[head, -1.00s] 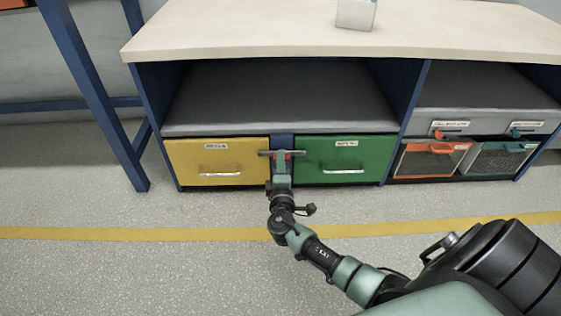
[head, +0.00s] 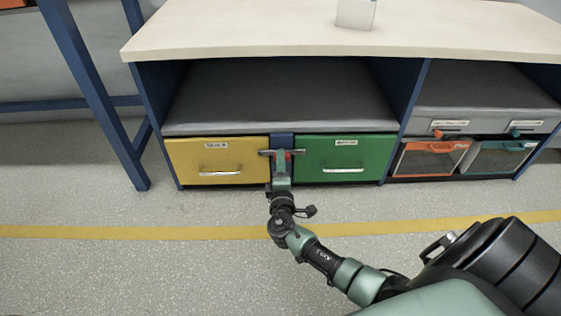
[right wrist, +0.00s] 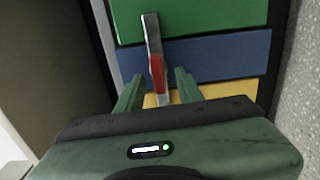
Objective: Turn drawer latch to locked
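The drawer latch (head: 266,152) is a grey bar lying level across the blue post (head: 282,140), between the yellow drawer (head: 215,150) and the green drawer (head: 347,153). Both drawers look closed. In the right wrist view the latch (right wrist: 152,35) has a red part and reaches over the green drawer (right wrist: 195,18), the blue post (right wrist: 225,55) and toward the yellow drawer (right wrist: 215,90). My right gripper (head: 282,166) is at the latch. In its wrist view the gripper (right wrist: 158,88) is open, one finger on each side of the red part, with gaps visible. My left gripper is out of view.
An orange-fronted bin (head: 430,158) and a teal-fronted bin (head: 500,158) sit at the right, with small tabs above them. A white box (head: 356,13) stands on the pale worktop (head: 250,30). A blue frame leg (head: 95,95) stands at the left. The floor in front is clear.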

